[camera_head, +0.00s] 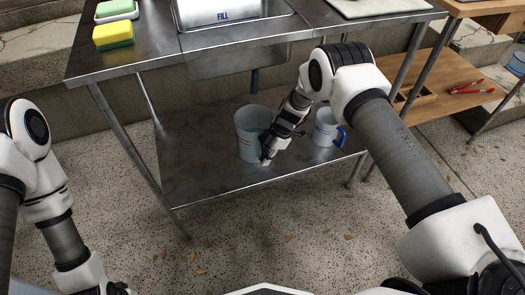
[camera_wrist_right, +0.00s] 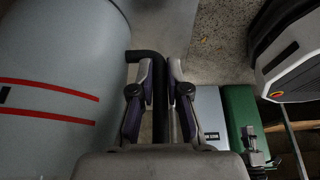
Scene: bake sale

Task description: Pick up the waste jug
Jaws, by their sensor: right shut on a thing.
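A grey-blue jug (camera_head: 250,136) with a wide open top is at the lower metal shelf of the sink table in the head view. It looks upright; I cannot tell whether its base touches the shelf. In the right wrist view the jug (camera_wrist_right: 55,65) fills the left side, with red stripes and a black handle (camera_wrist_right: 143,55). My right gripper (camera_head: 267,156) is beside the jug, on its right. In the wrist view the right gripper (camera_wrist_right: 161,72) is shut on the black handle, with a finger on each side. My left gripper's fingers are out of view.
A white jug with a blue handle (camera_head: 327,128) stands on the same shelf (camera_head: 205,165), right of my right gripper. The sink (camera_head: 232,62) and tabletop (camera_head: 145,50) are above. Table legs (camera_head: 118,132) frame the shelf; its left part is clear.

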